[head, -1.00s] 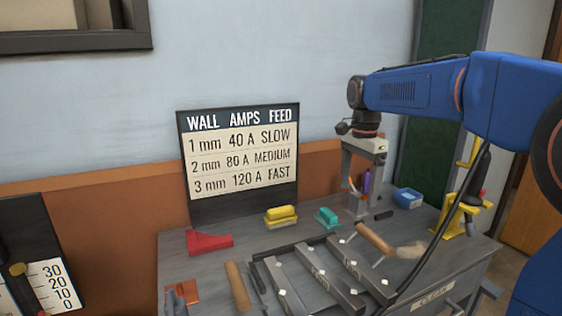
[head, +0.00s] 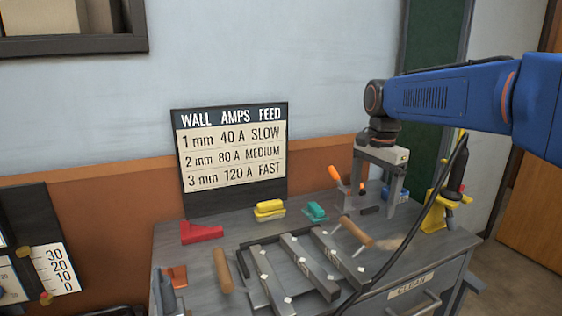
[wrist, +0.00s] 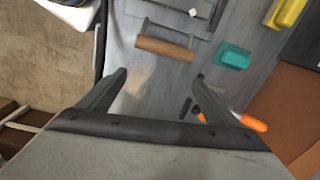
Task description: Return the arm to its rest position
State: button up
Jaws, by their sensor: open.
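My blue arm (head: 440,98) reaches in from the right in the head view. My grey gripper (head: 370,206) hangs from its end, pointing down over the back right of the workbench (head: 200,260). Its two fingers are wide apart with nothing between them. The wrist view also shows my gripper (wrist: 160,76) with spread, empty fingers above the grey bench top. An orange-handled tool (wrist: 248,122) lies partly behind the right finger there. Whether a finger touches the bench cannot be told.
A teal block (head: 316,211), a yellow block (head: 269,209) and a red angle piece (head: 201,232) lie left of my gripper. Metal bars (head: 305,265) and wooden-handled tools lie in front. A yellow stand (head: 438,212) holding a torch is to the right. The amps sign (head: 233,150) stands behind.

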jog(key=s+d+f+n+t, duration=0.2)
jog(key=s+f+n, duration=0.4)
jog(key=s, duration=0.7)
jog(key=s+d+f+n+t, duration=0.2)
jog(key=s+f+n, duration=0.3)
jog(key=s, duration=0.9)
notch_tip(320, 180, down, 3)
jog(key=shift+d+f+n, duration=0.15)
jog(key=shift+d+n, duration=0.25)
jog(key=shift+d, duration=0.2)
jog(key=shift+o, duration=0.5)
